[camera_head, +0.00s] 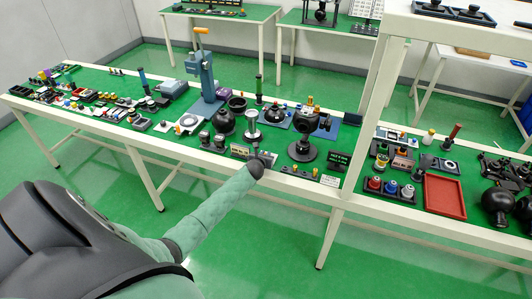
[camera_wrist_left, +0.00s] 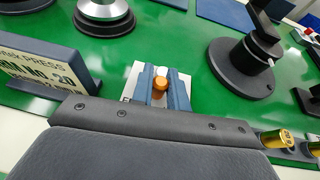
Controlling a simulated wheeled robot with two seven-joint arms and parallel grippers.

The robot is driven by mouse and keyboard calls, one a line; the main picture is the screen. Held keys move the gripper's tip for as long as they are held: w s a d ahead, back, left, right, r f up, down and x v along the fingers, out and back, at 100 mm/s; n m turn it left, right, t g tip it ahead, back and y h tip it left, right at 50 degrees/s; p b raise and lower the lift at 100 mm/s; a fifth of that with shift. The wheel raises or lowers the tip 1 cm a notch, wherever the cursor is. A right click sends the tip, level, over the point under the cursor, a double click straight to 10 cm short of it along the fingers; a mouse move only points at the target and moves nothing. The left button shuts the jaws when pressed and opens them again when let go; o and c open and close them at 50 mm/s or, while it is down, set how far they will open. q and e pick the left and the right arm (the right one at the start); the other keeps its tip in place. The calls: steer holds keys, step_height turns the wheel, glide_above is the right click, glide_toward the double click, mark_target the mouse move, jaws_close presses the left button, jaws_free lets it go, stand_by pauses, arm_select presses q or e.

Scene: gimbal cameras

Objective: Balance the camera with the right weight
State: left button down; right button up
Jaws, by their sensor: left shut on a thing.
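My left gripper (camera_head: 263,160) reaches the front edge of the long green-topped table. In the left wrist view its two blue-grey fingers (camera_wrist_left: 160,90) are shut on a small orange-brass weight (camera_wrist_left: 160,83), with a pale plate just beyond. A black camera-like device (camera_head: 304,126) with brass parts on top stands on a round black base, right of the gripper; its base (camera_wrist_left: 240,70) shows in the wrist view. Brass weights (camera_wrist_left: 277,138) stand in a dark holder at the lower right of the wrist view. My right gripper is not in view.
A sign (camera_wrist_left: 45,65) stands left of the fingers. A silver-topped round stand (camera_wrist_left: 104,14) is behind it. A black sign with green text (camera_head: 338,158) stands right of the camera device. A red tray (camera_head: 445,196) lies on the right table. Crowded small items fill the table's left.

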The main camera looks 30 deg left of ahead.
arm_select(q)
steer(key=shift+a+r+m+h+p, duration=0.1)
steer(key=shift+a+m+h+p, duration=0.25)
steer(key=shift+m+h, duration=0.4)
steer(key=shift+a+m+t+h, duration=0.1)
steer(key=shift+m+t+h, duration=0.2)
steer(key=shift+m+h, duration=0.55)
steer(key=shift+h, duration=0.3)
steer(key=c, duration=1.4)
jaws_free()
steer(key=shift+w, duration=0.1)
